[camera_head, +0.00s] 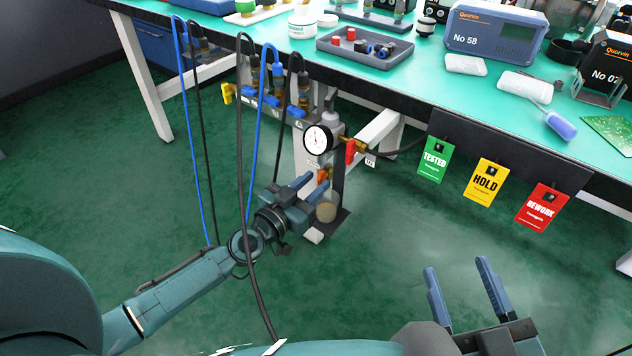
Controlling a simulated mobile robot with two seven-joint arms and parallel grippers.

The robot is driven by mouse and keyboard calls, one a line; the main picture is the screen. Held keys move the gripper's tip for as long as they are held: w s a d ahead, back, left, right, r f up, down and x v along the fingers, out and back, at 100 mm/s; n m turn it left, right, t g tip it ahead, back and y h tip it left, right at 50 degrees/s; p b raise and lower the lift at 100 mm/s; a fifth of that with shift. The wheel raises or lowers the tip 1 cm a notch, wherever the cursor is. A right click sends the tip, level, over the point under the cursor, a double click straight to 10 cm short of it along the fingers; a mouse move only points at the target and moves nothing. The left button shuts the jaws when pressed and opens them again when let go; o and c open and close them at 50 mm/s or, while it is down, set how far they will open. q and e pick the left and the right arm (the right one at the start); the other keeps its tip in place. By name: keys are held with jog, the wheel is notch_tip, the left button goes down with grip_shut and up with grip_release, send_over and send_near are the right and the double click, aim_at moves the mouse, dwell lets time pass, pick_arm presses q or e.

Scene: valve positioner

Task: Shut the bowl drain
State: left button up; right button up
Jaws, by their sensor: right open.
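A filter unit with a round white gauge (318,139) stands on a bracket at the bench's front edge. An orange-red drain part (323,174) shows below the gauge, partly hidden by my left gripper. A clear cup with amber liquid (327,210) sits under it on a dark shelf. My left gripper (317,182) is at the drain, its blue fingers apart on either side of it in the picture. I cannot tell whether they touch it. My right gripper (456,265) is open and empty over the floor at the lower right.
A red lever (351,152) sits right of the gauge. Blue and black hoses (190,110) hang in loops near my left arm. Green, yellow and red tags (484,181) hang from the bench (270,32). Trays and instruments stand on the bench. The green floor (400,235) below is clear.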

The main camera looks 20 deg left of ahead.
pick_arm(q)
jog(key=shift+x, duration=0.75)
jog(key=shift+c, duration=0.3)
grip_shut()
